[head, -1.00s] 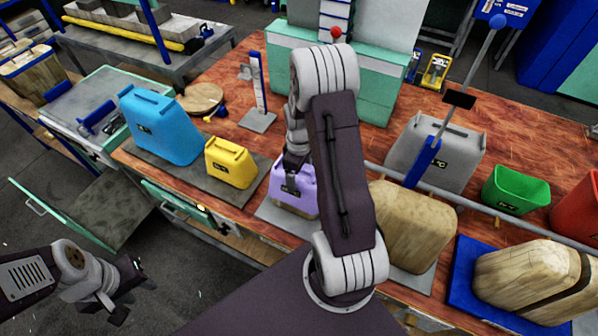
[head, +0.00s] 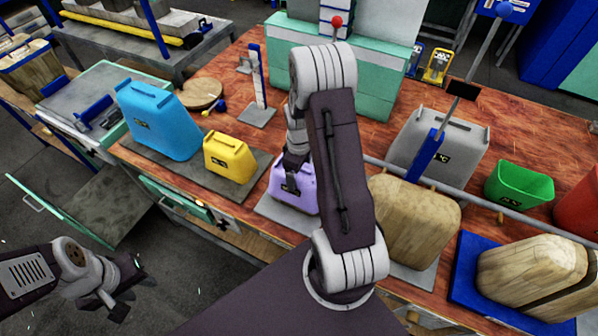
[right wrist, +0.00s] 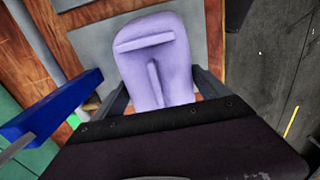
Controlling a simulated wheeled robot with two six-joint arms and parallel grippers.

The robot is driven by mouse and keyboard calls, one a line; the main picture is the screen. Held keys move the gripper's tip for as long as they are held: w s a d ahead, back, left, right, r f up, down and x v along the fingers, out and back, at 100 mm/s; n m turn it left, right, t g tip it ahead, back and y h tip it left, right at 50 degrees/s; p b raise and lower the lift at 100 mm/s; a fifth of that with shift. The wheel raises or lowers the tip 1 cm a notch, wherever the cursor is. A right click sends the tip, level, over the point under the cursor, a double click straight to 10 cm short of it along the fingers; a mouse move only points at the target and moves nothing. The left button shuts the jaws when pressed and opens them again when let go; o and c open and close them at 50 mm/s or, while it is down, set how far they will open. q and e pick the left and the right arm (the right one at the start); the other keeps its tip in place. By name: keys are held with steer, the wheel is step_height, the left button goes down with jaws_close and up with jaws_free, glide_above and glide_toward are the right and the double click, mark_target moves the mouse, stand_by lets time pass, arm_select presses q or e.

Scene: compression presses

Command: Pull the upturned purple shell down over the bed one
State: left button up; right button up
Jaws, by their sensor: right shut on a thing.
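A purple shell (head: 306,190) stands on a grey plate (head: 268,209) at the bench's front edge, partly hidden behind my right arm. It also shows in the right wrist view (right wrist: 155,60), with two raised ridges on its face. My right gripper (head: 291,178) is at the shell's upper part and shut on it; the wrist view shows its fingers at either side of the shell's near end. I cannot make out a second purple shell. My left gripper (head: 128,290) is open and empty, low at the far left, away from the bench.
A blue container (head: 158,122) and a yellow one (head: 229,157) stand left of the shell. A wooden block (head: 412,222) stands close on the right, with a grey container (head: 440,145) and a blue lever (head: 425,155) behind. A blue bar (right wrist: 50,105) shows in the wrist view.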

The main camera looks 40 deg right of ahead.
steer(key=shift+f, duration=0.3)
steer(key=o, duration=1.9)
steer(key=shift+r, duration=0.1)
step_height(320, 180, up, 9)
steer(key=shift+f+b, duration=0.1)
steer(key=shift+b, duration=0.5)
